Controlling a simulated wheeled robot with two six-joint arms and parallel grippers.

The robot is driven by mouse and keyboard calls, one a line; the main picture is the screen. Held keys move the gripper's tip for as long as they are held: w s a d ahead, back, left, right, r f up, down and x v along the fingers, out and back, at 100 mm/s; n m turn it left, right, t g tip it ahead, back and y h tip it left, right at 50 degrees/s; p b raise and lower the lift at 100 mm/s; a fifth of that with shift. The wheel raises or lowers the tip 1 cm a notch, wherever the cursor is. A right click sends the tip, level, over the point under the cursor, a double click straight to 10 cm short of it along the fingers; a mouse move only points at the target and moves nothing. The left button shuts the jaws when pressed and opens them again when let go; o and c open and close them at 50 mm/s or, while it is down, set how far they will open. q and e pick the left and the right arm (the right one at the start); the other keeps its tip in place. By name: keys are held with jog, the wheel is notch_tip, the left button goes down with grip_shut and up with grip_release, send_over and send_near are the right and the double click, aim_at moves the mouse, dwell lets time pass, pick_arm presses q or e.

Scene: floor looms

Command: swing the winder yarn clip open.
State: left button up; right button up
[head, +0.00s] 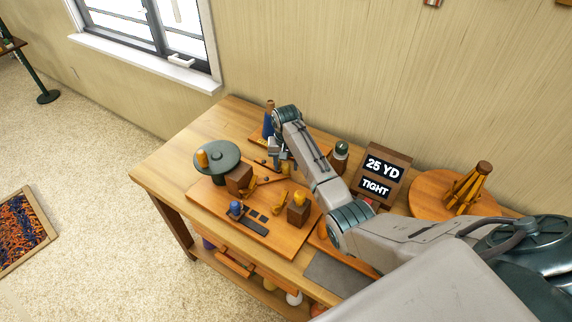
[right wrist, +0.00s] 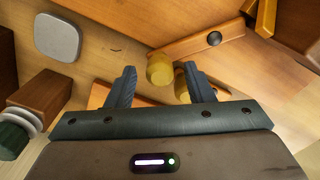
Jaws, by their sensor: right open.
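The winder's wooden base board (head: 222,203) lies on the table with a dark green disc (head: 216,156) at its back left. My right gripper (head: 279,167) hangs over the back part of the board, pointing down. In the right wrist view its jaws (right wrist: 160,80) are open, with a yellow peg (right wrist: 160,70) showing between the fingertips and a second yellow piece beside the right finger. Contact cannot be told. A wooden bar (right wrist: 197,44) with a dark round pivot, possibly the yarn clip, runs beside the pegs. My left gripper is not in view.
A sign reading "25 YD TIGHT" (head: 381,173) stands right of my arm. A round wooden stand (head: 428,188) with tilted posts is further right. An orange-topped wooden block (head: 298,212) and a blue knob (head: 236,208) stand on the board. The table's front left is bare.

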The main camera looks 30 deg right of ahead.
jog(key=shift+f, duration=0.8)
